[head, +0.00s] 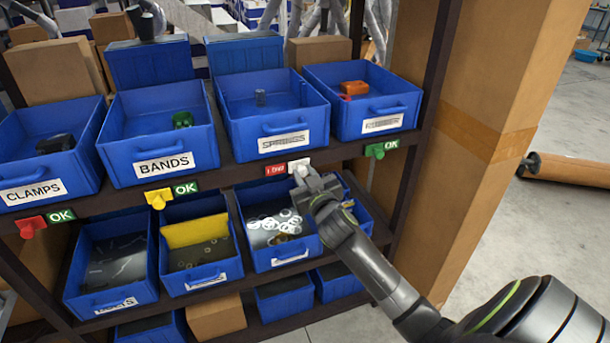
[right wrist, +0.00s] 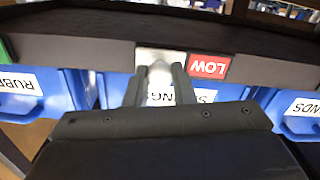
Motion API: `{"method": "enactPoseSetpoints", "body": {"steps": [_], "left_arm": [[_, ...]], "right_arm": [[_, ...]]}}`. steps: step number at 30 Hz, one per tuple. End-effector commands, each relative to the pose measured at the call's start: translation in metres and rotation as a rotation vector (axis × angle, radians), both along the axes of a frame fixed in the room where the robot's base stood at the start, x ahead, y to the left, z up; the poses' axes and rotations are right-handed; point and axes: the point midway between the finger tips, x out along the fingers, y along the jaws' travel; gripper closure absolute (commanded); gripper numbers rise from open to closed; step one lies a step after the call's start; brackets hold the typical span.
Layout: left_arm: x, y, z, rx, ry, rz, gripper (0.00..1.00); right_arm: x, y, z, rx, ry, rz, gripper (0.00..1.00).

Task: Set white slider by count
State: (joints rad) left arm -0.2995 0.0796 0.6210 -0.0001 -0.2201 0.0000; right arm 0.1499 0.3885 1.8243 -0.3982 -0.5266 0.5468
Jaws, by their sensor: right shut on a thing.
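The white slider (head: 299,165) sits on the shelf edge below the SPRINGS bin (head: 287,140), right of a red LOW label (head: 275,170). My right gripper (head: 308,182) is shut on the slider. In the right wrist view the slider (right wrist: 158,62) shows between the two fingers (right wrist: 158,78), with the red LOW label (right wrist: 208,66) upside down beside it. My left gripper is not in view.
Bins of small parts, one with white rings (head: 275,222), stand below. A cardboard column (head: 490,130) rises at right.

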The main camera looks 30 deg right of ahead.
Motion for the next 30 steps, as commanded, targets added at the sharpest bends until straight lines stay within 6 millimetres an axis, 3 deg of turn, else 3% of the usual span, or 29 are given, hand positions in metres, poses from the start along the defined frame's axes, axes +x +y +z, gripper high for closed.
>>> {"method": "enactPoseSetpoints", "body": {"steps": [14,26,27,30], "left_arm": [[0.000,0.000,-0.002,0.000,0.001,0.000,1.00],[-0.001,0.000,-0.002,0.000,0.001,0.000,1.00],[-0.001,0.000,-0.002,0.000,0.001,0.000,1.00],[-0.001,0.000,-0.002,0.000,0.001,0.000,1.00]], "right_arm": [[0.014,0.059,-0.001,0.004,-0.001,-0.001,1.00],[0.015,0.065,-0.001,0.004,0.000,0.000,1.00],[0.015,0.065,-0.001,0.004,0.000,0.000,0.74],[0.015,0.064,0.000,0.003,-0.001,0.000,0.61]]}}
